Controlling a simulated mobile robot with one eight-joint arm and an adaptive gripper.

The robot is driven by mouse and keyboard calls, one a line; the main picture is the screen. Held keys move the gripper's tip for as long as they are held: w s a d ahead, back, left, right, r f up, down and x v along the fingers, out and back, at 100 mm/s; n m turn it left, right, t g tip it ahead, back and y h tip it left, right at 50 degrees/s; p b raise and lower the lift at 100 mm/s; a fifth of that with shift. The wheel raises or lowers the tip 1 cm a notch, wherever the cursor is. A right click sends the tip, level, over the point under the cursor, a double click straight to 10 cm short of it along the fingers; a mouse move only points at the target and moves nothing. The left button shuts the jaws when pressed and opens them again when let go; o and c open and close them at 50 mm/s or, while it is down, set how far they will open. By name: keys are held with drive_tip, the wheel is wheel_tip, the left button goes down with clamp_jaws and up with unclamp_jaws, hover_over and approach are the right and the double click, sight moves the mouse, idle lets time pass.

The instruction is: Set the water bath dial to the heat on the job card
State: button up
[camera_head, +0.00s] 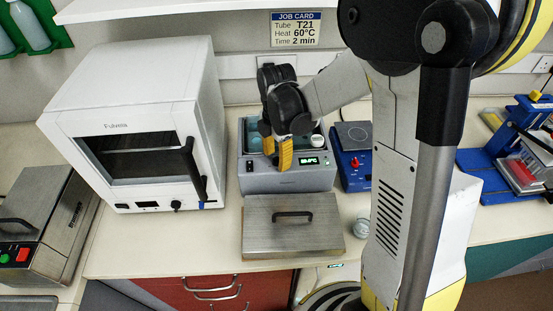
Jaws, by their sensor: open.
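The job card (296,29) on the back wall reads Tube T21, Heat 60°C, Time 2 min. The grey water bath (262,184) stands on the bench at the middle, with its top uncovered. Its small green display (309,160) is lit, but the digits are too small to read surely. My gripper (277,155) reaches down over the bath from the right. Its yellow fingertips are open at the bath's front panel, left of the display. The dial is not clearly visible; the fingers cover that part of the panel. I cannot tell whether they touch it.
A steel lid (292,238) with a dark handle lies in front of the bath. A white oven (140,110) stands close on the left. A blue hotplate (355,169) stands just right of the bath. A grey box with red and green buttons (40,225) is at far left.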

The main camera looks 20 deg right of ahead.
drive_tip(key=shift+f, duration=0.1)
clamp_jaws()
